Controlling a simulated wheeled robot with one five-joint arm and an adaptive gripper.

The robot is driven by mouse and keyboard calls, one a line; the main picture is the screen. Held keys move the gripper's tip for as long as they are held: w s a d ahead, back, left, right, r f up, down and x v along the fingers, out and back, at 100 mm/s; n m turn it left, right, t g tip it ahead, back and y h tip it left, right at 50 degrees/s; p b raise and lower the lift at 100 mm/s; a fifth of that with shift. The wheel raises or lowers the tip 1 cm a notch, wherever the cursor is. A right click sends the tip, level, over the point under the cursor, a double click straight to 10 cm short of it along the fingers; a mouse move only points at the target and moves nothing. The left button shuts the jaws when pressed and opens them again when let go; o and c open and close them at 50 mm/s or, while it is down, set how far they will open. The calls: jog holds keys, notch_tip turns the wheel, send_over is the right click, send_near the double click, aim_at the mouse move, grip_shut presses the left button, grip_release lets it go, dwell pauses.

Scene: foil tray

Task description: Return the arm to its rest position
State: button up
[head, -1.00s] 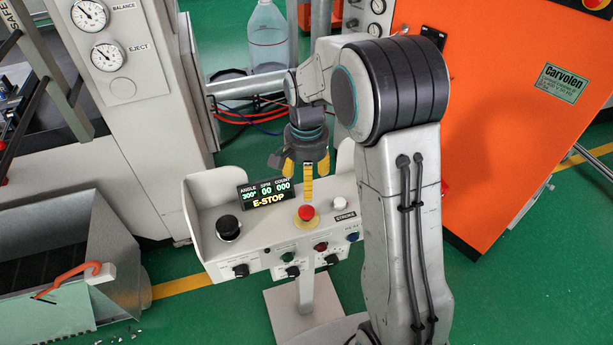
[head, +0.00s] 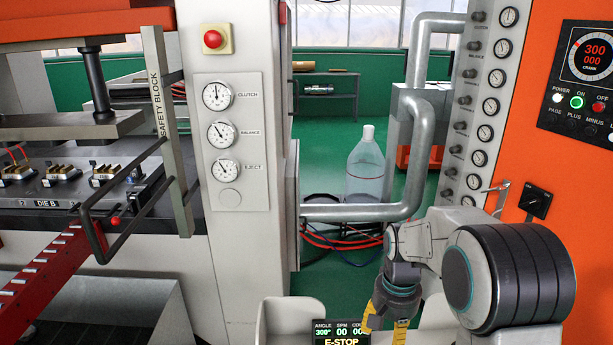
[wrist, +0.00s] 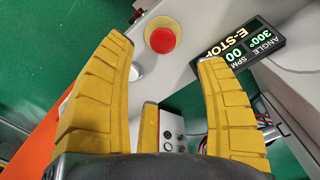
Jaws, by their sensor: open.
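My gripper (head: 385,325) with yellow ridged fingers hangs low at the right of the head view, over the console. In the wrist view my gripper (wrist: 165,52) is open, with its fingers spread and nothing between them. Beyond the fingertips in the wrist view are a red button (wrist: 161,39) on a yellow base and a display (wrist: 238,43) reading E-STOP. The pale console (head: 288,316) shows only its upper part in the head view, with the display (head: 340,334) cut by the bottom edge. My arm bends from the lower right.
A press with gauges and a red stop button (head: 213,39) stands on the left. A clear bottle (head: 366,170) stands behind bent grey pipes (head: 405,190). An orange cabinet (head: 535,150) stands on the right. Green floor is open in the back middle.

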jog(key=s+n+g, duration=0.1)
jog(key=s+n, duration=0.3)
jog(key=s, duration=0.7)
jog(key=s+r+n+t, duration=0.1)
jog(key=s+r+t, duration=0.4)
jog(key=s+r, duration=0.5)
jog(key=shift+s, duration=0.15)
jog(key=shift+d+r, duration=0.1)
dwell(0.7)
